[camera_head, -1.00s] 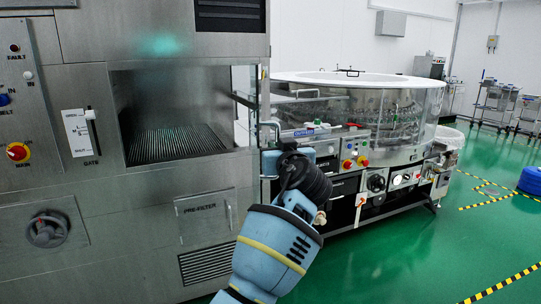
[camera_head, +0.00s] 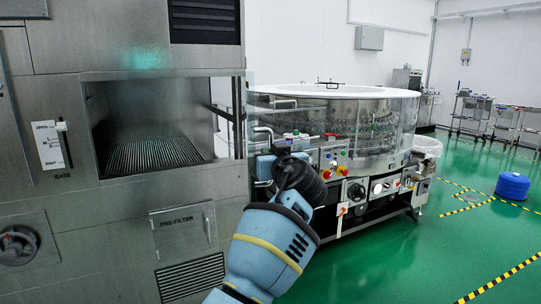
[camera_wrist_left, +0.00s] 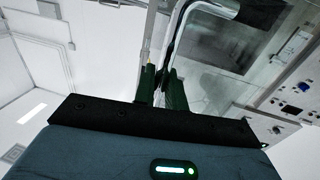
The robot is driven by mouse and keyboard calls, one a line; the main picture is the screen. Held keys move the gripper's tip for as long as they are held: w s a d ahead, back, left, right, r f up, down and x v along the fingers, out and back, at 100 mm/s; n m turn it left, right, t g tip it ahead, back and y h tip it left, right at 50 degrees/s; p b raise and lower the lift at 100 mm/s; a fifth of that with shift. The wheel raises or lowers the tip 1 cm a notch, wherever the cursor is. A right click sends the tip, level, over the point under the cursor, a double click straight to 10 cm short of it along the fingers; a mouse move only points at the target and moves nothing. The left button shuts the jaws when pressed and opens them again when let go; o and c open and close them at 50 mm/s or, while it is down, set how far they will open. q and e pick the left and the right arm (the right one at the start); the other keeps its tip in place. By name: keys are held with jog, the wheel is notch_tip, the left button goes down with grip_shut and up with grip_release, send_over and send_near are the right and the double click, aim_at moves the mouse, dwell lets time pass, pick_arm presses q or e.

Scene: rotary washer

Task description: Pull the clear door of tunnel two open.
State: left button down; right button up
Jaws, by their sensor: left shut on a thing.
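A metal tunnel cabinet (camera_head: 220,195) stands at the left, with a dark rectangular opening. At its right edge is a clear door, hard to pick out against the glass of the washer behind it. A bent metal handle (camera_head: 264,130) stands out there. My left gripper (camera_head: 264,158) is at the handle, with its fingers mostly hidden by the wrist. In the left wrist view, the fingers (camera_wrist_left: 160,83) are shut on the bar of the handle (camera_wrist_left: 184,24), beside the clear panel (camera_wrist_left: 225,65). My right gripper is not in view.
A round washer (camera_head: 350,110) with clear walls and a control panel stands just behind and right of my left gripper. A blue drum (camera_head: 512,186) is at the far right. The green floor (camera_head: 400,255) in front is clear.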

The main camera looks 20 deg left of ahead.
pick_arm(q)
jog(key=c, duration=1.6)
grip_release()
jog(key=shift+o, duration=0.2)
jog(key=v, duration=0.8)
jog(key=shift+b, duration=0.3)
jog(key=shift+w+a, duration=0.1)
jog(key=shift+c, duration=0.2)
